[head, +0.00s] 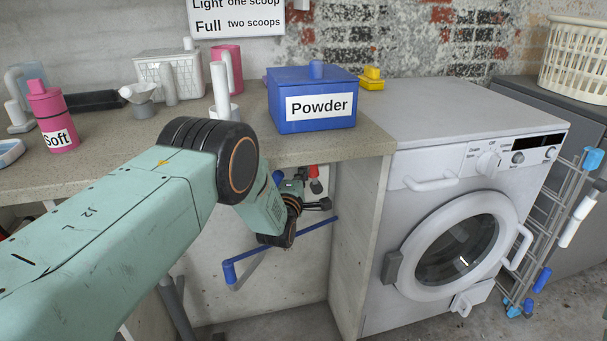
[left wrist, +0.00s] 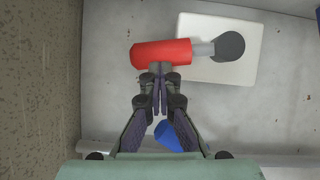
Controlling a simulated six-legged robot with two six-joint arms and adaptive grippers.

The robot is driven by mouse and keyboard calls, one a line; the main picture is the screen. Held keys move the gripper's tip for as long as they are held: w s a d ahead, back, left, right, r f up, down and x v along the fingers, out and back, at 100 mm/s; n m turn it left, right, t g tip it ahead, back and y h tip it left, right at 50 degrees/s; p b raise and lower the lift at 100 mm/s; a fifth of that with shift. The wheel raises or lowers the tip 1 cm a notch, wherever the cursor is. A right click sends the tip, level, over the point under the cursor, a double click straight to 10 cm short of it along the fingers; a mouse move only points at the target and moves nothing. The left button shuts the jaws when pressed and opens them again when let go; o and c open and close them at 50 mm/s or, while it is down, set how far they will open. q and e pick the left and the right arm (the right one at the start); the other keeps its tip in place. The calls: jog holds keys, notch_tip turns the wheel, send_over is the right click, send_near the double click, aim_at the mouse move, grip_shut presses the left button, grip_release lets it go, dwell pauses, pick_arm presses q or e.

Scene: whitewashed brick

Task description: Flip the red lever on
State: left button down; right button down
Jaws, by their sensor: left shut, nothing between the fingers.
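The red lever (head: 315,186) is under the counter, partly hidden by my left gripper in the head view. In the left wrist view the lever's red handle (left wrist: 160,53) lies sideways, joined by a grey shaft to a dark round pivot (left wrist: 228,46) on a white plate (left wrist: 240,74). My left gripper (head: 322,204) is shut and empty. In the left wrist view its fingertips (left wrist: 160,84) are just below the red handle, towards its middle; I cannot tell whether they touch it. My right gripper is not in view.
The counter edge (head: 290,160) runs above my left wrist. A blue bar (head: 283,240) crosses below it. The washing machine (head: 385,260) and its side panel stand to the right. A blue Powder box (head: 288,118) and a pink Soft bottle (head: 48,108) stand on the counter.

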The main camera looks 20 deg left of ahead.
aim_at(314, 167)
pick_arm(q)
jog(key=d+r+m, duration=0.1)
jog(key=w+d+m+g+p, duration=0.1)
jog(key=shift+w+r+m+g, duration=0.2)
jog(key=shift+r+m+g, duration=0.1)
jog(key=shift+r+m, duration=0.1)
jog(key=shift+w+d+m, duration=0.15)
jog(key=shift+d+m, duration=0.1)
jog(key=shift+m, duration=0.05)
jog(key=shift+w+d+b, duration=0.3)
jog(key=shift+w+d, duration=0.3)
jog(key=shift+d, duration=0.25)
jog(key=shift+w+r, duration=0.1)
jog(key=shift+r, duration=0.1)
